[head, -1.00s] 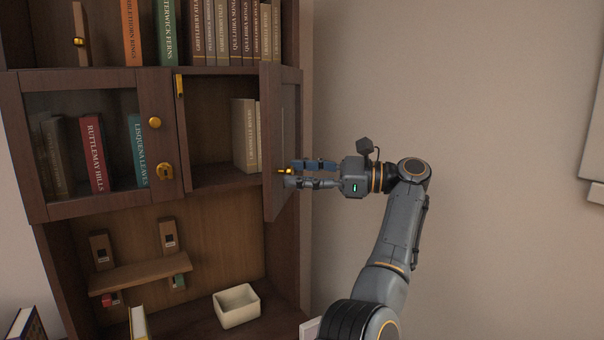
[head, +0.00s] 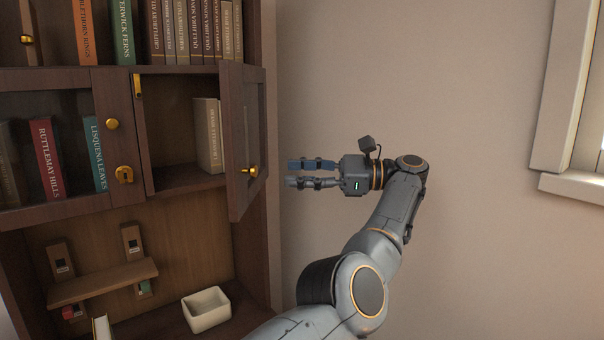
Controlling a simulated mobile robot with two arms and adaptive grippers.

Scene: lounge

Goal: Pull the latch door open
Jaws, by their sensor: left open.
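The latch door (head: 248,125) is a dark wooden framed door on the right of the cabinet. It stands swung open, seen at a steep angle, with its compartment exposed. Its brass knob (head: 251,171) sits on the door's lower part. My left gripper (head: 290,173) is open and empty to the right of the knob, apart from it, with its fingers pointing left. A brass latch plate (head: 124,174) is on the left door's frame. My right gripper is not in view.
The closed left door (head: 60,150) has a glass pane with books behind it. A pale book (head: 208,135) stands in the open compartment. A white bowl (head: 206,312) and a small wooden shelf (head: 103,284) are below. A window frame (head: 565,110) is at right.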

